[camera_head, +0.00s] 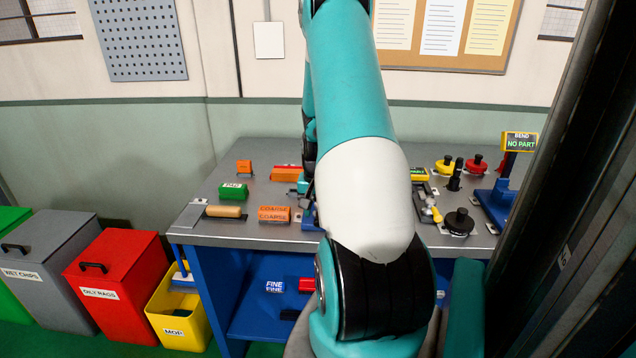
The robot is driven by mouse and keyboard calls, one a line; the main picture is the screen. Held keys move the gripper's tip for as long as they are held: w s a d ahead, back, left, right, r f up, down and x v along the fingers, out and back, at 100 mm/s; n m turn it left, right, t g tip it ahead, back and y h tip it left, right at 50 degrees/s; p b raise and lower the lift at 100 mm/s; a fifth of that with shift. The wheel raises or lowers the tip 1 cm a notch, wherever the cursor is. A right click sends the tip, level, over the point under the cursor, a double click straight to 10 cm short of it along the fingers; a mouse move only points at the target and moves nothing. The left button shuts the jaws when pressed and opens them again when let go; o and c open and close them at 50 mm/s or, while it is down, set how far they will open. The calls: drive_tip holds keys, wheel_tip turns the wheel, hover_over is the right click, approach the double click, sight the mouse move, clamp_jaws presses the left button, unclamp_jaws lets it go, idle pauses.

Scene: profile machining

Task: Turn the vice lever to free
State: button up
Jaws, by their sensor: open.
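My teal and white arm crosses the middle of the head view and covers the centre of the workbench. My gripper's fingers are hidden behind it; only a small teal part of my wrist shows at its left edge. Blue metal parts (309,218) show just left of the arm at the bench's front, perhaps part of the vice. Right of the arm is a small fixture with a yellow and white handle (431,211); I cannot tell whether this is the vice lever. The lever's position and any contact with my gripper cannot be seen.
On the grey bench (205,190) are a green block (233,191), an orange coarse block (274,214), a wooden-handled tool (224,211) and a black knob (459,221). A blue bending stand (497,200) reads NO PART. Bins stand left; a dark post blocks the right.

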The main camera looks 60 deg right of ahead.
wheel_tip(320, 180, up, 16)
drive_tip(key=b, duration=0.2)
drive_tip(key=shift+r, duration=0.15)
idle(0.4)
